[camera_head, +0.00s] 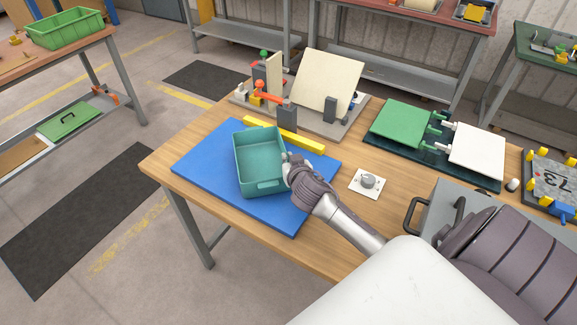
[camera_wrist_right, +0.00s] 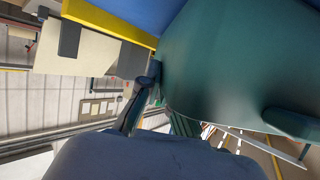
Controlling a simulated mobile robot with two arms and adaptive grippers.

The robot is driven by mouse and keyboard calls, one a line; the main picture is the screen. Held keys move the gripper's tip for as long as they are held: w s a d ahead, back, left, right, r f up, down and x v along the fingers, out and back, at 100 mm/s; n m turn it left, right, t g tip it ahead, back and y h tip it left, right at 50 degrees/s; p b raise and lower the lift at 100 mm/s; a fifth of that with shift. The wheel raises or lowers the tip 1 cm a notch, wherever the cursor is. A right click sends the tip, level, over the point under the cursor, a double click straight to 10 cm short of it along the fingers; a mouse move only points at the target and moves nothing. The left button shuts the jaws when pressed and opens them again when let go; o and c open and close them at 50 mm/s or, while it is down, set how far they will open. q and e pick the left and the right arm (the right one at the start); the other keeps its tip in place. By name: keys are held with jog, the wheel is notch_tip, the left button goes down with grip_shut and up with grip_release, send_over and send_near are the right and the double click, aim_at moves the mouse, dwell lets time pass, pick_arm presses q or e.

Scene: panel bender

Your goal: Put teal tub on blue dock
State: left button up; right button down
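The teal tub (camera_head: 260,161) is an open, empty rectangular box with a handle at its front end. It appears upright over the blue dock (camera_head: 204,162), a flat blue mat on the wooden table; its underside is hidden. My right gripper (camera_head: 288,165) is at the tub's right wall, with its fingertips at the rim. In the right wrist view the tub (camera_wrist_right: 225,75) fills much of the picture, and a dark finger (camera_wrist_right: 140,95) reaches its edge. Whether the fingers are closed on the wall cannot be told. My left gripper is not in view.
A yellow bar (camera_head: 284,135) lies along the dock's back edge. Behind it stands a fixture with cream panels (camera_head: 327,82). A knob on a white plate (camera_head: 367,181) is right of the dock. Green and white panels (camera_head: 402,122) lie further right. The dock's left part is bare.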

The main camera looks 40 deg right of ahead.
jog(key=shift+f, duration=0.15)
jog(key=shift+f, duration=0.1)
jog(key=c, duration=1.7)
grip_release()
jog(key=o, duration=0.4)
jog(key=b+v, duration=0.1)
jog(key=v, duration=1.1)
